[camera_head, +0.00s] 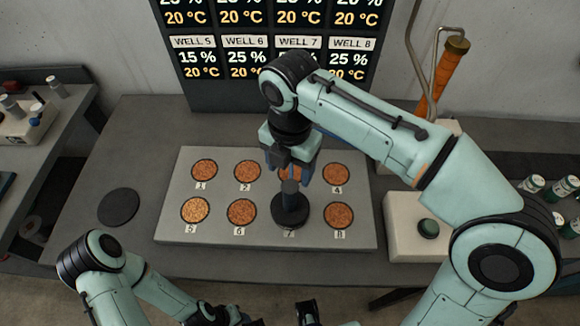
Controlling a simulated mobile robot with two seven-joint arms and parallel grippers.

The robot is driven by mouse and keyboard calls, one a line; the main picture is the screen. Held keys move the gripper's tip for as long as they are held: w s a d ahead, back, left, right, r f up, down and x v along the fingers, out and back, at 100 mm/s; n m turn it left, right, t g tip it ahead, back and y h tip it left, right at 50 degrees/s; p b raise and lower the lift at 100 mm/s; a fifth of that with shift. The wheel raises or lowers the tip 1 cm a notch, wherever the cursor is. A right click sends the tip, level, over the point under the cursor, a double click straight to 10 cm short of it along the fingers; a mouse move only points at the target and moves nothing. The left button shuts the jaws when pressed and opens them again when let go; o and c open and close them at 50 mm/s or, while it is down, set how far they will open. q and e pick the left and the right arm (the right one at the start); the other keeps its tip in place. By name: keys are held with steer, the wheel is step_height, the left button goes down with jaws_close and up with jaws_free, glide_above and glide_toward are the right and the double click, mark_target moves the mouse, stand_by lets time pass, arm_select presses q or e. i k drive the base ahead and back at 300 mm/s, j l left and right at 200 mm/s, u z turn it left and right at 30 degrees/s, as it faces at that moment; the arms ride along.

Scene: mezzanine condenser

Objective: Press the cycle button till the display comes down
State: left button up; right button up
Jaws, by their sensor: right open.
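The cycle button is probably the dark green round button (428,228) on a pale box at the right, beside my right arm. The black display (215,100) stands at the back, its top cut off. It reads 15 % for well 5, 25 % for well 6 and 20 °C where legible; my arm partly hides wells 7 and 8. My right gripper (291,178) is open, around or just above the upright handle of a black round-based tool (290,212) over well 7. I cannot tell if they touch. My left gripper (265,314) is at the bottom edge, mostly cut off.
The grey well plate (170,228) holds numbered wells of orange-brown grains. A black disc (118,207) lies left of it. An orange-handled tool (449,70) hangs at the back right. Several small jars (535,183) stand at the far right. Bench left of the plate is mostly clear.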

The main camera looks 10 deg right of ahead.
mark_target(430, 227)
steer(key=k, duration=1)
